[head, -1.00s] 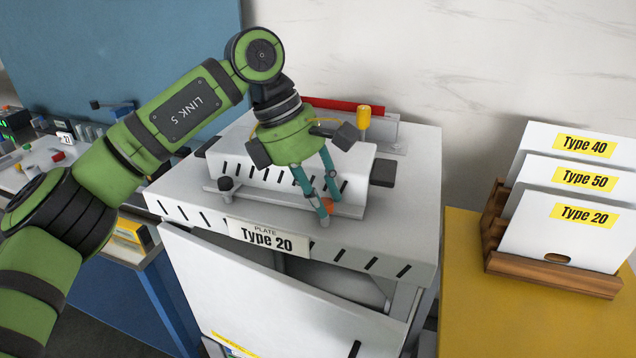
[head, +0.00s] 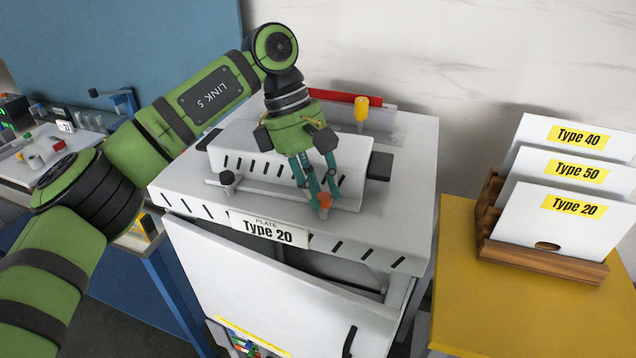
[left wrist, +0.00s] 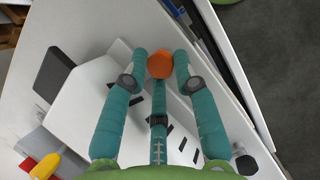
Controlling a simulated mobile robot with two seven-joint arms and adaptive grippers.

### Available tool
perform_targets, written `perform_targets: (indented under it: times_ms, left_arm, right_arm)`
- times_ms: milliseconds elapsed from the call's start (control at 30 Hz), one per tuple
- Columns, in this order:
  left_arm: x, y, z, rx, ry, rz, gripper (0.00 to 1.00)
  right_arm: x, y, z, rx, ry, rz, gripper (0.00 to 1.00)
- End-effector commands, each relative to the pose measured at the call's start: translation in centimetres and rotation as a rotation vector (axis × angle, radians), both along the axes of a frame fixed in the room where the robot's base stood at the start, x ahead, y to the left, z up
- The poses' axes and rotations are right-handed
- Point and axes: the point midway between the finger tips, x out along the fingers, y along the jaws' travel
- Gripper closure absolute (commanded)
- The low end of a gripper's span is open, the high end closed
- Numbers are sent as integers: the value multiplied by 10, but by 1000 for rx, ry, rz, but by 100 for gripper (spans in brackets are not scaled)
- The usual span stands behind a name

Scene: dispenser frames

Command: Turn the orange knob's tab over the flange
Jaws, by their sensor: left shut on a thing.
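The orange knob (head: 324,200) stands at the front right of the flange (head: 270,190), the flat strip along the foot of the white slotted block (head: 250,155) on the dispenser's top. My left gripper (head: 322,205) points down and is shut on the orange knob. In the left wrist view the orange knob (left wrist: 160,65) sits between the tips of the teal fingers (left wrist: 158,72). The knob's tab is hidden or too small to make out. A black knob (head: 227,178) stands at the flange's left end. My right gripper is not in view.
The dispenser's front door (head: 270,295) hangs tilted below the Type 20 label (head: 268,229). A yellow knob (head: 361,108) and a red bar (head: 340,98) are behind the block. A wooden rack (head: 545,262) of white plates stands right on a yellow table (head: 470,310).

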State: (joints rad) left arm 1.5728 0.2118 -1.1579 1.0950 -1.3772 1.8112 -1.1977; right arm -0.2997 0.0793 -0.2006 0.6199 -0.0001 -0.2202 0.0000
Motion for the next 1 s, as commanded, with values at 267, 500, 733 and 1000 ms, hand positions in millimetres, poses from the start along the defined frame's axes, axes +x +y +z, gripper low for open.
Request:
perform_targets:
  times_ms: [267, 500, 733, 1000]
  left_arm:
    - [-3, -2, -1, -1, 7, -9, 64]
    - [-2, -1, -1, 0, 5, -4, 50]
    - [1, 1, 6, 0, 1, 0, 50]
    - [11, 16, 55, -1, -1, 0, 50]
  right_arm:
    - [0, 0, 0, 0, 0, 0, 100]
    - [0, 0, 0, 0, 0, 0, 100]
    - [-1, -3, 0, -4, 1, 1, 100]
    - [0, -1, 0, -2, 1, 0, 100]
